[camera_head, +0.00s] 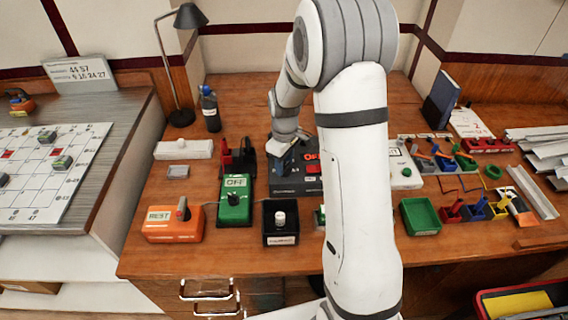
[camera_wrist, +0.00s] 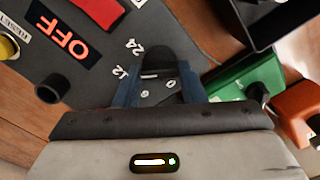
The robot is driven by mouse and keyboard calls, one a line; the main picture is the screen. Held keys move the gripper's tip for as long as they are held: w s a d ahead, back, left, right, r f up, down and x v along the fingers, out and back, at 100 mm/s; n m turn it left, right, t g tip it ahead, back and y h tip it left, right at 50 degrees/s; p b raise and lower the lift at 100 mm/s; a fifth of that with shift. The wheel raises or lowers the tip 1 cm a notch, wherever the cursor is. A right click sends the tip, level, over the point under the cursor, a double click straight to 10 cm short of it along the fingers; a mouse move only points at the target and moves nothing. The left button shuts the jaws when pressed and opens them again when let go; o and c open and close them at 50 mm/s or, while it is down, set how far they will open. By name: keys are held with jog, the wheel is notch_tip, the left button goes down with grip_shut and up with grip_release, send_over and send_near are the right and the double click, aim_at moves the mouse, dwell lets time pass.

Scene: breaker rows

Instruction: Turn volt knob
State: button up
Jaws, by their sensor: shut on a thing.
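A dark grey panel (camera_head: 312,184) with a red OFF display stands on the desk, partly hidden behind my arm in the head view. In the wrist view, the panel (camera_wrist: 98,92) carries the lit OFF display (camera_wrist: 62,42) and a black knob ringed by white numbers, including 12 and 24. My gripper (camera_wrist: 158,76) has its two blue fingers on either side of this black volt knob (camera_wrist: 157,60) and is shut on it. In the head view my gripper (camera_head: 284,168) is low over the panel's left part. A second black knob (camera_wrist: 50,88) is apart from the fingers.
A green OFF box (camera_head: 235,200) stands just left of the panel, with an orange RESET box (camera_head: 172,222) farther left. A black box with a white knob (camera_head: 280,222) is in front. A green tray (camera_head: 420,216) lies right of my arm.

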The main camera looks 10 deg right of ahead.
jog(key=shift+n, duration=1)
jog(key=o, duration=1)
notch_tip(320, 180, up, 8)
jog(key=shift+f, duration=0.1)
